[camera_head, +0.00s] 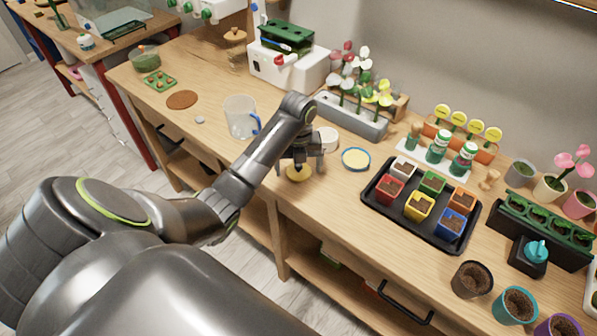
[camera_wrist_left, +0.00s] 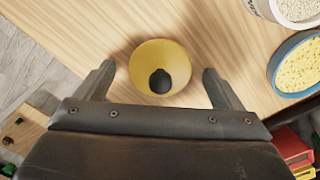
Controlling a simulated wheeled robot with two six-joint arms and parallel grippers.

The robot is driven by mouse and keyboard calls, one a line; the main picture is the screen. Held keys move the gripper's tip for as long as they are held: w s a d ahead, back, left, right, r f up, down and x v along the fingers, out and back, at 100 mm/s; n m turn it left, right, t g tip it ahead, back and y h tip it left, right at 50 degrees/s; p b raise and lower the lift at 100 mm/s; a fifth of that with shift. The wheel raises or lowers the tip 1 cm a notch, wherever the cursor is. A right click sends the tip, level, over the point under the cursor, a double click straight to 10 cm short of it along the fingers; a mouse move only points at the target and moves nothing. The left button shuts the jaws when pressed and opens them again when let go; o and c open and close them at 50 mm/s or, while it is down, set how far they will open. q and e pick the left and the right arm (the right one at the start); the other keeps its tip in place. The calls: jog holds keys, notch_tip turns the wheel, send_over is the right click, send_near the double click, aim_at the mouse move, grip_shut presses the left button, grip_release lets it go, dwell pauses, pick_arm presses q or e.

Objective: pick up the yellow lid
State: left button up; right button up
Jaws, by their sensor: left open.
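The yellow lid (camera_wrist_left: 172,58) is a round yellow disc with a dark knob in its middle. It lies on the wooden bench (camera_head: 222,161) near the front edge. In the head view the lid (camera_head: 300,175) is partly hidden below my left gripper (camera_head: 301,167). In the left wrist view my left gripper (camera_wrist_left: 160,84) is open, with one finger on each side of the lid and a gap between each finger and the rim. The gripper points down over the lid and holds nothing. My right gripper is not in view.
A clear jug (camera_head: 241,117) with a blue handle stands left of the arm. A white cup (camera_head: 327,140) and a blue-rimmed dish (camera_head: 356,158) stand just right of the gripper. A black tray (camera_head: 376,208) of coloured pots lies farther right. The bench's front edge is close.

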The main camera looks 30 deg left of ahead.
pick_arm(q)
jog(key=c, duration=1.1)
jog(key=shift+o, duration=0.2)
jog(key=shift+r, duration=0.1)
